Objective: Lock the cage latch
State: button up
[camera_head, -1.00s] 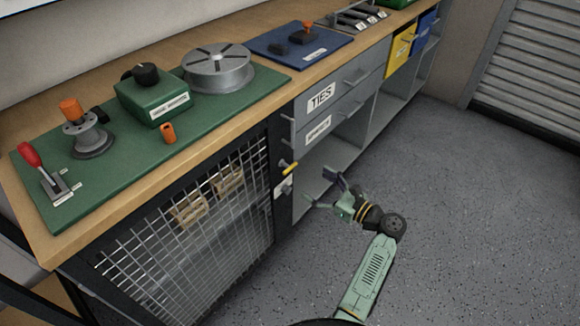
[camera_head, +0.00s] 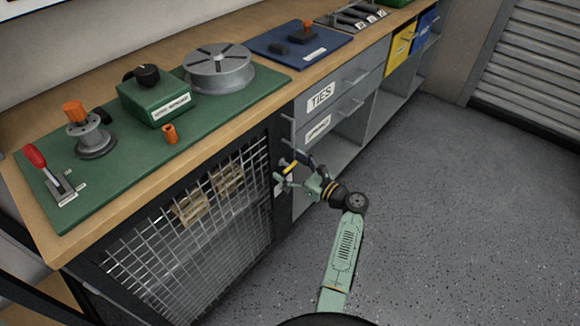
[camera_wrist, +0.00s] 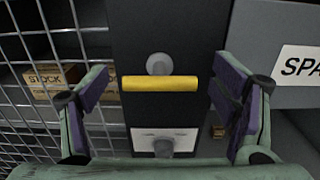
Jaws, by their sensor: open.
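The cage latch has a yellow handle (camera_wrist: 160,84), which lies level across the dark door frame in the wrist view. A round grey pivot (camera_wrist: 159,64) shows just above it. Below it is a white plate (camera_wrist: 164,140) with a grey knob. In the head view the yellow handle (camera_head: 290,168) is at the right edge of the mesh cage door (camera_head: 190,240), which looks closed. My gripper (camera_wrist: 164,90) is open, with one purple-padded finger on each side of the handle, and holds nothing. In the head view my gripper (camera_head: 294,170) is at the latch. Contact cannot be told.
Wooden stock boxes (camera_wrist: 55,80) sit behind the mesh. Grey drawers (camera_head: 335,100) and open shelves stand right of the cage. The worktop (camera_head: 150,180) overhangs above, carrying a green mat with a red-handled lever (camera_head: 36,156). The floor (camera_head: 450,210) is clear.

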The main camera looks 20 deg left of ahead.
jog(key=shift+c, duration=0.2)
jog(key=c, duration=1.1)
jog(key=shift+c, duration=0.2)
